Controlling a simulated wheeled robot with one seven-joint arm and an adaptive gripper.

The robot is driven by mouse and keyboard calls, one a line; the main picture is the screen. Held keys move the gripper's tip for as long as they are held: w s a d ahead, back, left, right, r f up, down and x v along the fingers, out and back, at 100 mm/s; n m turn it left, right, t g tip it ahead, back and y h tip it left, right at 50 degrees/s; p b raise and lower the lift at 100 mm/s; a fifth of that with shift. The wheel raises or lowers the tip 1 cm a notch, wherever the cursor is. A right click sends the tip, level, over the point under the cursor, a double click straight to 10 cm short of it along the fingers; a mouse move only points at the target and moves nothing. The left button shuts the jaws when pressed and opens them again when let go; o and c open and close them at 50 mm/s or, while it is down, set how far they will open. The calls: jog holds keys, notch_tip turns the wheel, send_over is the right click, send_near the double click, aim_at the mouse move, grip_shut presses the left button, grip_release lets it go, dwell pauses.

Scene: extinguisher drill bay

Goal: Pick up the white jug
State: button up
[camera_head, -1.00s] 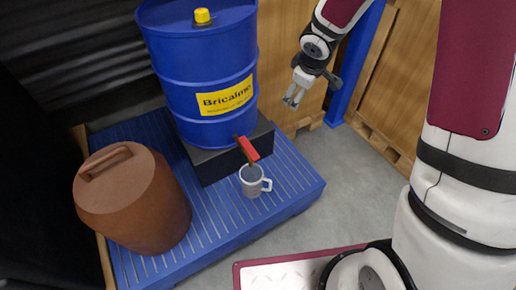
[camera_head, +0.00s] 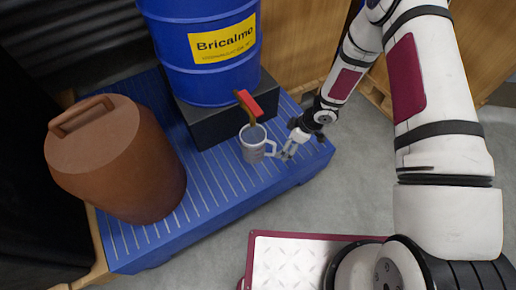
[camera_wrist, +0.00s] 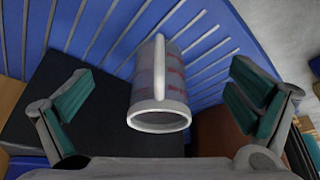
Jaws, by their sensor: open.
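The white jug (camera_head: 253,146) stands upright on the blue slatted platform, under the drum's tap, with its handle on the right. In the wrist view the jug (camera_wrist: 160,92) lies ahead between my fingers, its handle facing me and faint red markings on its side. My gripper (camera_head: 286,151) is open and just right of the jug, at the handle's side. In the wrist view its two green-padded fingers are spread wide on either side, with a gap to the jug on both sides. I see nothing held.
A blue drum (camera_head: 208,55) on a black block (camera_head: 213,126) has a red-handled tap (camera_head: 249,104) directly above the jug. A brown lidded container (camera_head: 130,165) stands left on the blue platform (camera_head: 232,187). Grey floor lies right of the platform.

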aim_at(267, 140)
jog(key=a, duration=0.2)
jog(key=w+a, duration=0.1)
jog(key=a, duration=0.3)
jog(key=shift+w+b, duration=0.35)
jog(key=a+f, duration=0.1)
jog(key=a+b, duration=0.1)
jog(key=w+a+f, duration=0.1)
jog(key=a, duration=0.1)
jog(key=shift+a+f, duration=0.1)
jog(key=shift+f, duration=0.25)
jog(key=c, duration=1.5)
